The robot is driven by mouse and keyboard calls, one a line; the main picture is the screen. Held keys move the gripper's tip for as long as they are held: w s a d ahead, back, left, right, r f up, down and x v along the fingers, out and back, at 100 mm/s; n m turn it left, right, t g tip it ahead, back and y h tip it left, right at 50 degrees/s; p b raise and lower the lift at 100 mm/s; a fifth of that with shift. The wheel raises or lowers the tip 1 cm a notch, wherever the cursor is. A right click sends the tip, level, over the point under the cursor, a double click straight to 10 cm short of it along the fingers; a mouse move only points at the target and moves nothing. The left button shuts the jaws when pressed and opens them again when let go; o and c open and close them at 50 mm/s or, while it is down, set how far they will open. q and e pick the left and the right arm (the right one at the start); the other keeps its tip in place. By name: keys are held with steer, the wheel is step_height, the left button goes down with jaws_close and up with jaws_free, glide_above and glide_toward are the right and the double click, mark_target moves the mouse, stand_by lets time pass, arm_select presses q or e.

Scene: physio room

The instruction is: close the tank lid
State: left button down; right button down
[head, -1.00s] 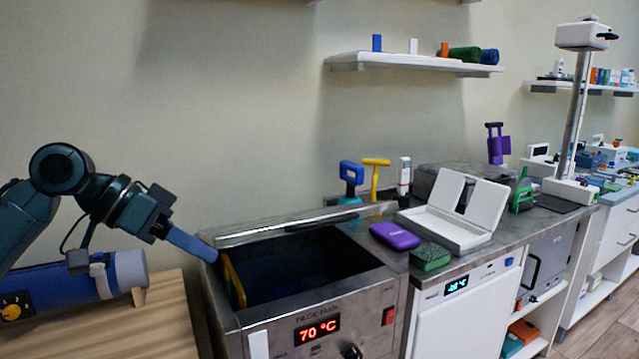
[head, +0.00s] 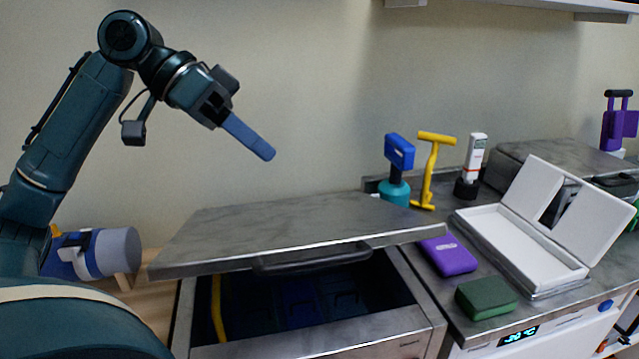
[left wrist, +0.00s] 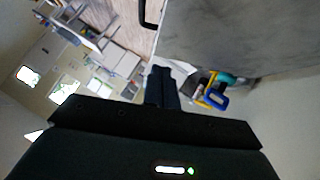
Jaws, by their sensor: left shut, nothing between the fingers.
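The tank lid (head: 290,228) is a flat grey metal plate with a dark bar handle (head: 312,260) along its front edge. It is partly lowered over the tank (head: 385,325), tilted, with its front edge still above the rim. The dark inside of the tank shows below it, with a yellow edge at the left. My left gripper (head: 268,152) is shut and empty, in the air above the lid and apart from it. In the left wrist view, the gripper (left wrist: 162,75) shows with the lid (left wrist: 250,35) at the upper right. My right gripper is not in view.
A purple box (head: 447,255) and a green block (head: 486,297) lie on the counter right of the tank, beside an open white case (head: 520,245). Blue (head: 399,155) and yellow (head: 430,170) tools stand behind. A blue-grey roll (head: 105,252) lies at left.

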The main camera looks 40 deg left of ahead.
arm_select(q)
steer(key=p, duration=0.2)
glide_toward(335, 240)
steer(key=w+d, duration=0.2)
steer(key=w, duration=0.1)
steer(key=shift+d+r, duration=0.2)
steer(key=shift+r, duration=0.15)
steer(key=f, duration=0.1)
steer(key=d+f+b, duration=0.1)
steer(key=f, duration=0.1)
steer(key=shift+s+d+f+b, duration=0.1)
steer(key=shift+s+f+b, duration=0.1)
steer(key=shift+f+b, duration=0.1)
steer(key=shift+s+d+f, duration=0.1)
steer(key=shift+d+f, duration=0.05)
steer(key=shift+f, duration=0.2)
steer(key=shift+f, duration=0.15)
